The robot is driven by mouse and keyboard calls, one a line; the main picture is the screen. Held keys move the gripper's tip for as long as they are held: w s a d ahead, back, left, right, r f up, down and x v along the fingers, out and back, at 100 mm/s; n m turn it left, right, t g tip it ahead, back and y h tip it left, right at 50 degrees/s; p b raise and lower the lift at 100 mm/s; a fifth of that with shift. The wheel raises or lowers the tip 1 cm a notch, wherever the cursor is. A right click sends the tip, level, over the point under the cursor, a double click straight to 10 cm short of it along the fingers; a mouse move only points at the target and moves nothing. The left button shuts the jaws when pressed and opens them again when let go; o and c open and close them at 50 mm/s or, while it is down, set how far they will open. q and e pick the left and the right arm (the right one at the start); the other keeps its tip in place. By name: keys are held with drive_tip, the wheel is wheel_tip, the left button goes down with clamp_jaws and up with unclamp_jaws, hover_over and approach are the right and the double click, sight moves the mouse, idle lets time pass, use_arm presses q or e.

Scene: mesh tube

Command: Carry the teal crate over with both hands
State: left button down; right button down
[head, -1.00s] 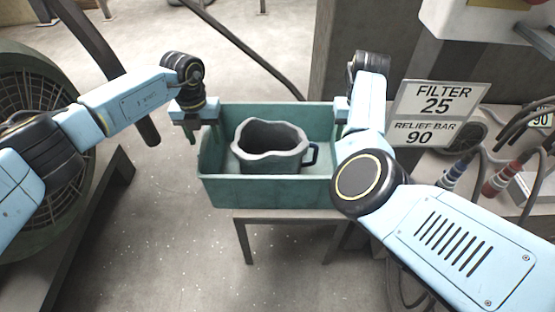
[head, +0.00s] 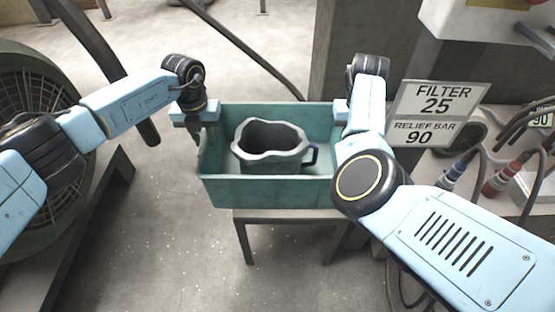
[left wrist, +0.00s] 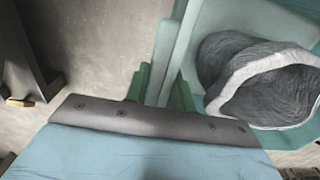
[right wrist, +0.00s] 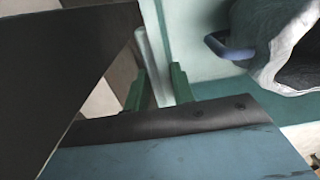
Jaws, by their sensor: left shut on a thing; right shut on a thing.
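The teal crate (head: 265,192) stands upright on a small dark stand in the middle of the head view. Inside it sits a grey mesh-like tube or pot with a wavy rim (head: 270,150) and a dark blue handle. My left gripper (head: 199,138) is shut on the crate's left wall; its green fingers (left wrist: 160,88) straddle the wall in the left wrist view. My right gripper (right wrist: 158,88) is shut on the crate's right wall, with the wall edge between its green fingers. In the head view my right forearm mostly hides those fingers.
The stand (head: 285,218) is under the crate. A large round fan-like machine (head: 40,100) is at the left. A sign reading FILTER 25 (head: 437,110) and a bench with cables are close on the right. Open floor (head: 160,230) lies left of the stand.

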use_arm(q)
drive_tip(key=shift+w+r, duration=0.1)
drive_tip(key=shift+r, duration=0.05)
use_arm(e)
drive_tip(key=shift+w+r, duration=0.1)
